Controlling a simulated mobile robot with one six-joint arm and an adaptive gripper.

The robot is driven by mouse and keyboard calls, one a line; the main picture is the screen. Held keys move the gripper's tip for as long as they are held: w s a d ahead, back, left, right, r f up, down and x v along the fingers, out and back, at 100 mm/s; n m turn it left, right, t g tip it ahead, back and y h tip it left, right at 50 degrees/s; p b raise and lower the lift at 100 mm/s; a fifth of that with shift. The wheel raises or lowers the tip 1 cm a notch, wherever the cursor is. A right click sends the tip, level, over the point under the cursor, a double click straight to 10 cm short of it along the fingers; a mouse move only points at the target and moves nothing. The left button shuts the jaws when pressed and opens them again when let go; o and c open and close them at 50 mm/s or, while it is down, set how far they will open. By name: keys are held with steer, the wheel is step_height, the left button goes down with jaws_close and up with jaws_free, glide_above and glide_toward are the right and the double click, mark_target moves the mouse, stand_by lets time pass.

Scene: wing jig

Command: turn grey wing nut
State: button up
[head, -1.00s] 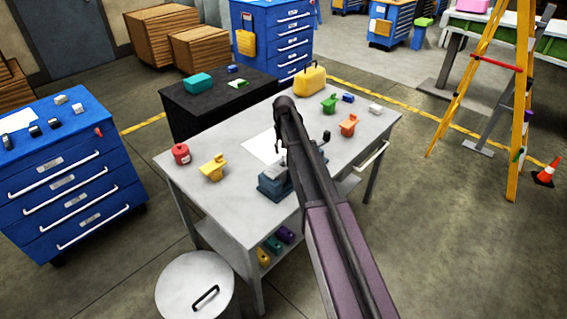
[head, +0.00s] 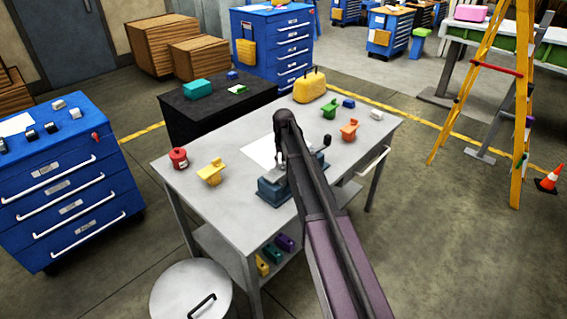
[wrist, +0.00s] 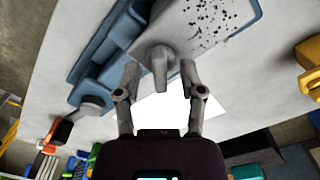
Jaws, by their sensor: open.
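A blue jig (head: 272,192) sits on the grey worktable, partly behind my arm in the head view. In the wrist view the jig's blue body (wrist: 95,60) fills the upper left. A grey wing-like piece (wrist: 158,62), which looks like the grey wing nut, points down between my fingertips, below a grey speckled plate (wrist: 200,28). My gripper (wrist: 158,72) is open, with one finger on each side of this piece and gaps visible. Whether a fingertip touches it is unclear. In the head view my gripper (head: 281,158) is just over the jig, with its fingers small and dark.
A black-knobbed handle (wrist: 62,130) sticks out from the jig. A white sheet (head: 259,150) lies behind it. A yellow part (head: 211,171), a red can (head: 178,158), an orange part (head: 349,131) and a green part (head: 329,108) stand around on the tabletop (head: 225,205).

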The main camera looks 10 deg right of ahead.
jaws_close()
steer(key=shift+n, duration=0.3)
steer(key=n, duration=0.3)
steer(key=shift+n, duration=2.4)
jaws_free()
